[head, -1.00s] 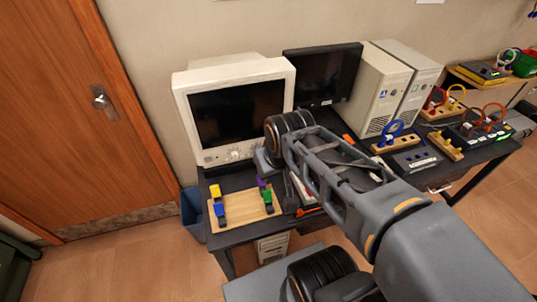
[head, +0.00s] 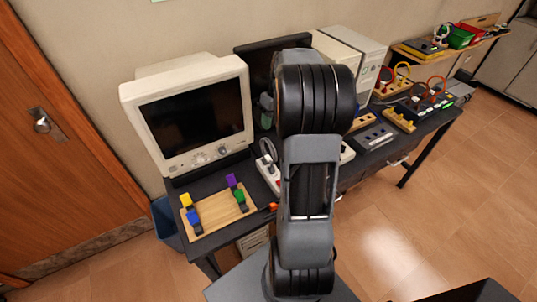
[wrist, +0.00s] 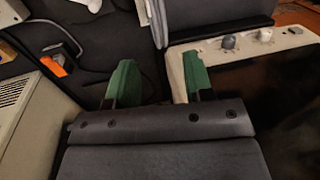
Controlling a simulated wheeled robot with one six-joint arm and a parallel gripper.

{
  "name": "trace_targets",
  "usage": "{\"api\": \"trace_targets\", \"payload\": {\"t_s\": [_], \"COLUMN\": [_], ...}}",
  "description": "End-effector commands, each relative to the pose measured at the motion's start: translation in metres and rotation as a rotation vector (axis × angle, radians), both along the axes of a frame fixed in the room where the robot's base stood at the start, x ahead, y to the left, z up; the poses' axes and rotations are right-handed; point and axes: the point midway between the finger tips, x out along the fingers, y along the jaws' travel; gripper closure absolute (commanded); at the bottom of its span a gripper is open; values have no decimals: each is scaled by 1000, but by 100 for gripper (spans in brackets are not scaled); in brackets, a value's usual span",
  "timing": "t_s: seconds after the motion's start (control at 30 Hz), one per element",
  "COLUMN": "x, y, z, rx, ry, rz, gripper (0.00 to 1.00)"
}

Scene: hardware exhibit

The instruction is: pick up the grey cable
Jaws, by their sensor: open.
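A grey cable loop (head: 268,150) stands up from a white and red block on the desk, just right of the old monitor in the head view. My arm passes close to its right and hides part of the desk there. My gripper (wrist: 160,80) is open and empty, with two green fingers apart in the wrist view. No cable lies between them. A thin curved cable shows at the upper left of the wrist view, but I cannot tell whether it is the same one.
The old monitor (head: 190,115) stands left of my arm, with a wooden board (head: 218,212) of coloured blocks in front. Computer towers (head: 365,65) and cable stands are to the right. An orange item (wrist: 53,66) and a beige case (wrist: 30,112) show in the wrist view.

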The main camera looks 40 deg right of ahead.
Motion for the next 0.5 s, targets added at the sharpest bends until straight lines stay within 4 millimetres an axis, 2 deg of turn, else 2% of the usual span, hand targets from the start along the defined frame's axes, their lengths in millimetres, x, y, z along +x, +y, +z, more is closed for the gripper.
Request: {"api": "trace_targets", "payload": {"t_s": [0.2,0.5], "x": [0,-1], "y": [6,10], "z": [-32,-49], "rx": [0,0], "ry": [2,2], "rz": [-1,-1], "gripper": [52,52]}}
